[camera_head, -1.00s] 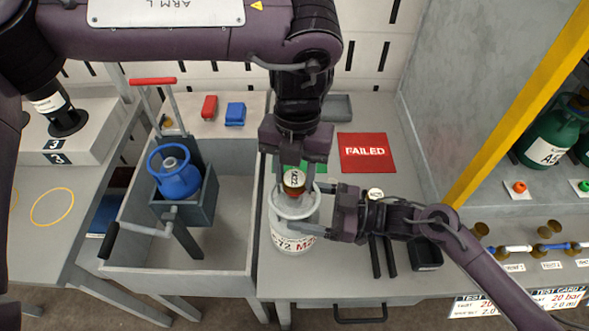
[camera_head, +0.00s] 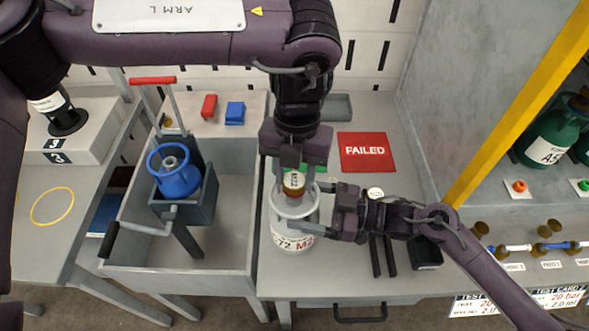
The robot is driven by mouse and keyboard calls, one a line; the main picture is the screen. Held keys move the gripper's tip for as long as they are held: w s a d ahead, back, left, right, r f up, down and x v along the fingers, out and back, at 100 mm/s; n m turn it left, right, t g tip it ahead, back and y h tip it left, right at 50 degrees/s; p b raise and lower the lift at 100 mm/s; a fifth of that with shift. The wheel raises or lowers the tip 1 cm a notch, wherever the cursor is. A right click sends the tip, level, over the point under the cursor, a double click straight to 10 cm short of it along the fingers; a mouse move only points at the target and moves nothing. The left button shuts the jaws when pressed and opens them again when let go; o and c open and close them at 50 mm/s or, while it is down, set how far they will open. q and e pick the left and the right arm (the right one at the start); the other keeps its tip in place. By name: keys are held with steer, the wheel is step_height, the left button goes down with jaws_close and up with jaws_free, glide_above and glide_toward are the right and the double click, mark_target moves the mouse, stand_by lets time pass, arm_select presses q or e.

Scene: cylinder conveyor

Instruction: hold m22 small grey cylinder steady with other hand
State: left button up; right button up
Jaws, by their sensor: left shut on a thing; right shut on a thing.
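The small grey cylinder (camera_head: 292,234) stands upright on the bench, with black and red lettering on its front, partly hidden by my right gripper. My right gripper (camera_head: 322,217) comes in from the right and is shut on the cylinder's upper side. The label on that top is partly covered by the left gripper's fingers.
A red FAILED mat (camera_head: 366,153) and a partly hidden green mat (camera_head: 313,168) lie behind. A grey basin (camera_head: 232,236) with a blue cylinder (camera_head: 178,178) in a holder stands left. Black bars (camera_head: 381,255) and a dark tray (camera_head: 426,253) lie right.

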arm_select(q)
steer(key=shift+f, duration=0.7)
steer(key=o, duration=0.3)
steer(key=c, duration=0.4)
steer(key=o, duration=0.9)
steer(key=shift+s, duration=0.15)
